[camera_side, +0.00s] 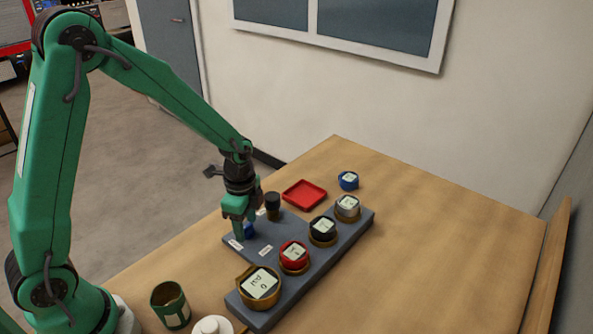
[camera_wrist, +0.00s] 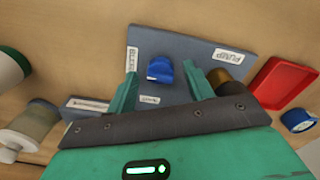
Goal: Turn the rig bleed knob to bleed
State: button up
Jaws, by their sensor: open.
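The blue bleed knob (camera_wrist: 160,70) sits on the grey rig panel (camera_wrist: 180,52), with a white label reading BLEED (camera_wrist: 131,60) to its left in the wrist view. In the side view the knob (camera_side: 249,231) is partly hidden behind my gripper (camera_side: 239,222). My gripper (camera_wrist: 162,78) is open, with one green finger on each side of the knob. I see gaps between the fingers and the knob in the wrist view; whether the tips touch the panel is unclear. Another small label (camera_wrist: 149,99) lies below the knob.
A black pump plunger (camera_side: 272,205) stands close behind my gripper, by a PUMP label (camera_wrist: 233,56). Several round gauges, including a red one (camera_side: 294,256), line the panel's right edge. A red tray (camera_side: 304,194), blue cap (camera_side: 348,181) and green cup (camera_side: 170,305) are nearby.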

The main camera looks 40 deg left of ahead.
aim_at(246, 225)
notch_tip(246, 225, up, 6)
jog(key=shift+r, duration=0.55)
jog(key=shift+s+r, duration=0.15)
jog(key=shift+r, duration=0.25)
jog(key=s+a+r+n+t, duration=0.1)
jog(key=s+r+n+t, duration=0.4)
jog(key=s+r+n, duration=0.8)
jog(key=shift+s+a+r+t, duration=0.25)
jog(key=shift+s+a+t, duration=0.1)
jog(key=shift+s, duration=0.9)
